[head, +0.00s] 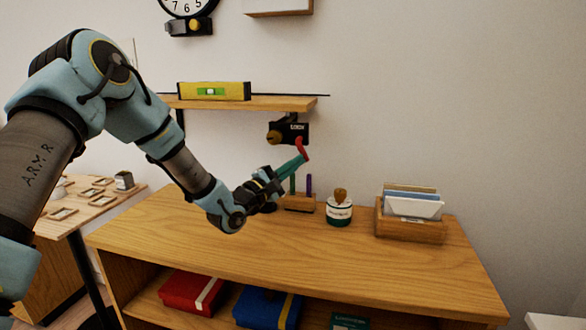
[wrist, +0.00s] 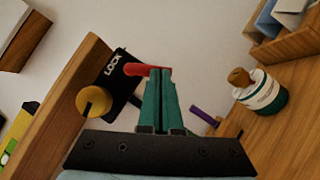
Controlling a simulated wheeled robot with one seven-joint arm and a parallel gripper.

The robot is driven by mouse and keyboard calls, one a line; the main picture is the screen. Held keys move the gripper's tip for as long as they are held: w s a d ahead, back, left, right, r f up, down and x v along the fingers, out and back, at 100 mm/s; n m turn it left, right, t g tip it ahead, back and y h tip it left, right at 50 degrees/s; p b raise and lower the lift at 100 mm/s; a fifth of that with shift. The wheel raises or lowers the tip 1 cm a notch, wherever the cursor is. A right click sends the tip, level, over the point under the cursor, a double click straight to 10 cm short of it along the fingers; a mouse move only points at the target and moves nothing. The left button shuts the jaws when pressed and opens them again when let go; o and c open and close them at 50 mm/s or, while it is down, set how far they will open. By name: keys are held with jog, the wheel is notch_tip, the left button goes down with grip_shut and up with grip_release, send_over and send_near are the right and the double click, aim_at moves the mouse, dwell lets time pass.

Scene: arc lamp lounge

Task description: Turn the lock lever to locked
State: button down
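The lock (head: 288,131) is a black box labelled LOCK, fixed below the wall shelf's right end. It has a round brass knob (wrist: 93,101) and a red lever (head: 301,148). In the head view the lever hangs down from the box, somewhat tilted. In the wrist view the red lever (wrist: 140,69) runs from the box to my fingertips. My gripper (head: 300,162) reaches up to the lever's end with its green fingers close together. In the wrist view my gripper (wrist: 162,72) meets the lever at the tips. I cannot see any lever between the fingers.
The wooden cabinet top (head: 250,240) lies below. A small holder with a purple stick (head: 309,186), a green-and-white jar (head: 339,212) and a letter box (head: 410,226) stand there. A yellow level (head: 214,92) rests on the shelf (head: 270,103). The cabinet top's front is clear.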

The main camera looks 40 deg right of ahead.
jog(key=s+n+t+b, duration=0.1)
jog(key=n+t+b, duration=0.2)
jog(key=n, duration=0.2)
jog(key=s+d+r+n+t+b, duration=0.1)
jog(key=n+t+b, duration=0.2)
jog(key=n, duration=0.2)
jog(key=s+d+r+n+t+h+b, duration=0.1)
jog(key=n+t+b, duration=0.2)
jog(key=n, duration=0.2)
jog(key=shift+t, duration=0.3)
jog(key=shift+s+f, duration=0.1)
